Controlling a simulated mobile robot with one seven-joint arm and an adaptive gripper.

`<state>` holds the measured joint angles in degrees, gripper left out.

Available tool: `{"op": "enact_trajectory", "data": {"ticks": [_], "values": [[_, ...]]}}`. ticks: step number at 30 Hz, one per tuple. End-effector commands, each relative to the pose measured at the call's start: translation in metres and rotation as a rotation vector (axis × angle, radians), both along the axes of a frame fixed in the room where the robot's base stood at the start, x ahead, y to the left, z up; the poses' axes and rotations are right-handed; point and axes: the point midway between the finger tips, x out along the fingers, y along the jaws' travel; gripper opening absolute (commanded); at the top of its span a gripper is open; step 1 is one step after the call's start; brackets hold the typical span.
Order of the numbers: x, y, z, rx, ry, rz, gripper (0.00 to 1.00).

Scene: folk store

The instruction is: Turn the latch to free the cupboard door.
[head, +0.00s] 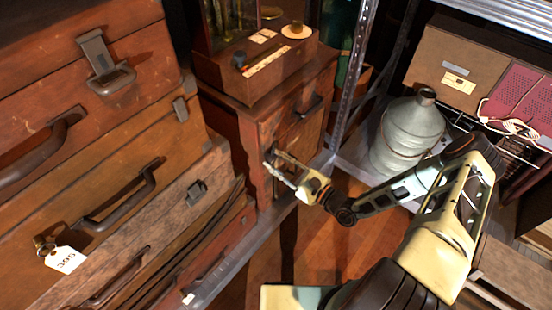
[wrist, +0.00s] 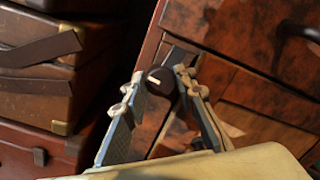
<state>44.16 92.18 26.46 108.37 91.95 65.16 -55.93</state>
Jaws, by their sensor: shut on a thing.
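The wooden cupboard (head: 248,126) stands in the middle of the head view, its door (head: 300,130) facing right toward my arm. The latch, a dark round knob with a pale mark (wrist: 160,80), shows in the wrist view on the reddish frame beside the door panel (wrist: 262,112). My gripper (head: 272,162) reaches the left edge of the door in the head view. In the wrist view my gripper (wrist: 160,85) is shut on the latch, one finger on each side. In the head view the fingers mostly hide the latch.
Stacked brown suitcases (head: 110,190) crowd the left, one with a paper tag (head: 64,259). A dark handle (head: 312,106) sits on the cupboard front. A metal shelf post (head: 352,80) and a grey metal can (head: 408,137) stand right. Wooden floor (head: 320,262) is open below.

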Motion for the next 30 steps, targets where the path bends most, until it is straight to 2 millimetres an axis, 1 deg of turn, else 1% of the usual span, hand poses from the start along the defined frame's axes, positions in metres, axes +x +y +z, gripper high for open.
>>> {"op": "enact_trajectory", "data": {"ticks": [3,10,26,27,29,30], "values": [[-0.0003,0.0004,0.0014,-0.038,-0.052,0.001,0.01],[-0.0003,0.0004,0.0006,-0.085,-0.111,0.001,0.01],[-0.0003,0.0003,0.0001,-0.102,-0.132,0.001,0.01],[-0.0003,0.0004,0.0,-0.102,-0.132,0.001,0.26],[-0.0002,0.0003,0.0,-0.102,-0.132,0.001,0.33],[-0.0002,0.0003,0.0,-0.102,-0.132,0.001,0.33]]}}
